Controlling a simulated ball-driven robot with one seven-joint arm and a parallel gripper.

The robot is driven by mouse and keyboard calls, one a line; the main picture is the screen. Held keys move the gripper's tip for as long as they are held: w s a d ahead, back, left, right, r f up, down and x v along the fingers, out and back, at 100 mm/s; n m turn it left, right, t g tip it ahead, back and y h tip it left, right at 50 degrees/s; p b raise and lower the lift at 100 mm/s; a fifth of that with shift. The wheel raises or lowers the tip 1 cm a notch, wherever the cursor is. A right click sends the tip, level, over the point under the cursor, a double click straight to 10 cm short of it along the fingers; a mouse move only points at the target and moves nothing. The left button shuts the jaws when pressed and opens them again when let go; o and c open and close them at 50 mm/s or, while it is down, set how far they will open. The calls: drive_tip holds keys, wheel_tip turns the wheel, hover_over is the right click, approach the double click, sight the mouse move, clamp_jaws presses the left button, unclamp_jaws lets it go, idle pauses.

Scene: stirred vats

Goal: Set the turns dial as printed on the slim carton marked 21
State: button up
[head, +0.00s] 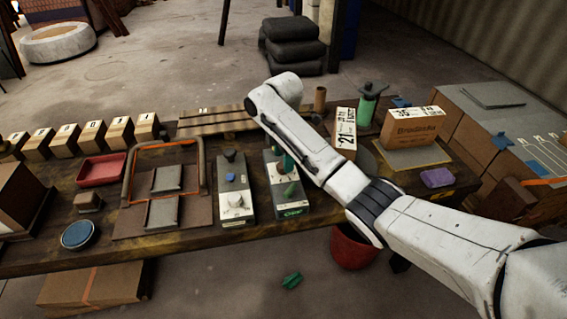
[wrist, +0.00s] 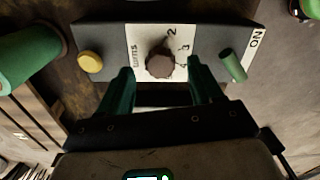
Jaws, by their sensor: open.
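The turns dial (wrist: 160,63) is a brown knob on a white strip marked "TURNS" with numbers, including 2, 3 and 4, around it. It sits on a dark control box (wrist: 100,38), which also shows in the head view (head: 293,208). My gripper (wrist: 161,70) is open, its two green fingers on either side of the knob; I cannot tell whether they touch it. The slim carton marked 21 (head: 345,128) stands upright behind my arm in the head view. Its small print is too small to read.
The control box has a yellow button (wrist: 90,62) and a green lever (wrist: 232,65) by "ON". A second control box (head: 236,205) stands to its left. A larger carton marked 35 (head: 413,128) and a green pump bottle (head: 367,108) stand at the right.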

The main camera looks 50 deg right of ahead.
drive_tip(key=shift+f, duration=1.1)
drive_tip(key=shift+c, duration=0.5)
drive_tip(key=c, duration=1)
drive_tip(key=shift+o, duration=0.2)
